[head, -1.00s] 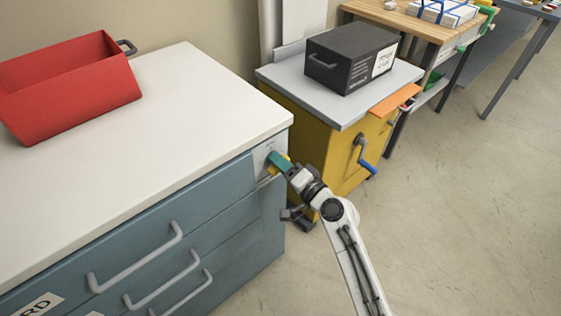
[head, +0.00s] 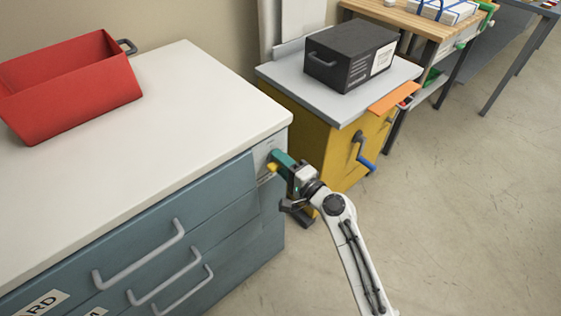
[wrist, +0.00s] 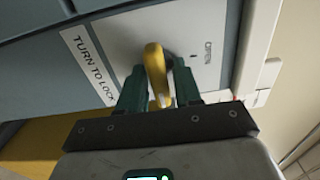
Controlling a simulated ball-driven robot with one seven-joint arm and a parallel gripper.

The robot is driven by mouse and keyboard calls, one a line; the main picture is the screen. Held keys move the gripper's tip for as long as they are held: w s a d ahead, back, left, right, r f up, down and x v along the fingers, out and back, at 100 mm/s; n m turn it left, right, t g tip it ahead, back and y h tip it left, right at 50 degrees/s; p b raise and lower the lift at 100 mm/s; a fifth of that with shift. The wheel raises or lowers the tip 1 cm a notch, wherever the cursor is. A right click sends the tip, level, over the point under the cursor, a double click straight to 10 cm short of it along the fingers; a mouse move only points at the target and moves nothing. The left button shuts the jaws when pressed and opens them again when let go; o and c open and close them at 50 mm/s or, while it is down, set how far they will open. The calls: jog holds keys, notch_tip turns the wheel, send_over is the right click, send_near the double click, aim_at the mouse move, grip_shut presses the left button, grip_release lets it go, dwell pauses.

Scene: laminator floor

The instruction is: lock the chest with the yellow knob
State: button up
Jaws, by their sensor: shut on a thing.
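The yellow knob (wrist: 156,75) sits on a pale plate (wrist: 193,36) on the chest. The plate reads "TURN TO LOCK" on one side and "OPEN" on the other, with a small dark mark near "OPEN". My gripper (wrist: 158,97) is shut on the knob, with one green finger on each side of it. In the head view, the knob (head: 272,168) shows as a small yellow bit at the end of my green fingers. The blue-grey chest (head: 215,203) has several drawers with grey handles, and they look shut.
A red open bin (head: 75,90) stands on the chest's white top (head: 190,90). A yellow cabinet (head: 310,130) with a blue-handled crank (head: 366,160) stands just beyond my gripper, a black box (head: 350,57) on it. Floor at the right is clear.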

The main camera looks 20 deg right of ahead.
jog(key=shift+d, duration=0.1)
jog(key=o, duration=0.7)
jog(key=shift+o, duration=0.2)
jog(key=shift+s, duration=0.1)
jog(key=v, duration=1)
jog(key=shift+s+b, duration=0.35)
jog(key=shift+d, duration=0.1)
